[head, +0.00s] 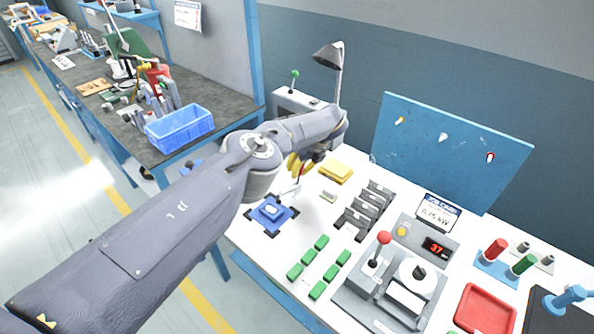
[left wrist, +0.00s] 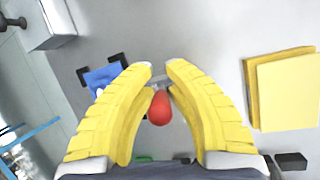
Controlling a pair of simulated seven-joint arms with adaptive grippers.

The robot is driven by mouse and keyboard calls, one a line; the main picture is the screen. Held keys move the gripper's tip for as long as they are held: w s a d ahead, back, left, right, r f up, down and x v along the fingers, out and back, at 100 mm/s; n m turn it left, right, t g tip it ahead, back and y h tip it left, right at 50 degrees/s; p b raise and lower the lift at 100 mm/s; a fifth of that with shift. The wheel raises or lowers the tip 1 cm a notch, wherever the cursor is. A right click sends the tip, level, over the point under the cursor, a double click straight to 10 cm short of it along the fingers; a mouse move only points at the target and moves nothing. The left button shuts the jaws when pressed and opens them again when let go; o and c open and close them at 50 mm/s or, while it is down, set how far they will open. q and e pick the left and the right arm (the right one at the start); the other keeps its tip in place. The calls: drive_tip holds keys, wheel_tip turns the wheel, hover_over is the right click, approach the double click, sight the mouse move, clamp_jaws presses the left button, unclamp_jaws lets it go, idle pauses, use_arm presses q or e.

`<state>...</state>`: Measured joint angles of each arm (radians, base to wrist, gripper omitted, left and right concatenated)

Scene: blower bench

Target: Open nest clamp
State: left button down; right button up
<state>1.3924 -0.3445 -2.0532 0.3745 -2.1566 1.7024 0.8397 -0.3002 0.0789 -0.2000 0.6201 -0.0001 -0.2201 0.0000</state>
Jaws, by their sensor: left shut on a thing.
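The blue nest (head: 270,213) with dark corner pieces sits on the white bench, left of its middle. In the left wrist view the nest (left wrist: 100,80) shows partly behind the left finger. My left gripper (head: 298,166) is above and to the right of the nest, with its yellow fingers pointing down. In the left wrist view the gripper (left wrist: 156,76) is shut on the red clamp handle (left wrist: 160,108), whose red end shows between the fingers near a grey bar. My arm and fingers hide much of the clamp in the head view. My right gripper is not in view.
A yellow block (head: 336,171) lies behind the gripper. Grey slotted racks (head: 366,207) stand to its right, and several green pieces (head: 314,262) lie in front. A press with a red-knobbed lever (head: 384,238) and a red tray (head: 485,310) stand further right.

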use_arm(q)
drive_tip(key=shift+s+d, duration=0.1)
drive_tip(key=c, duration=1.3)
unclamp_jaws()
drive_tip(key=shift+c, duration=0.2)
drive_tip(key=shift+r, duration=0.1)
drive_tip(key=v, duration=1.1)
drive_tip(key=shift+d+r, duration=0.2)
drive_tip(key=shift+r, duration=0.15)
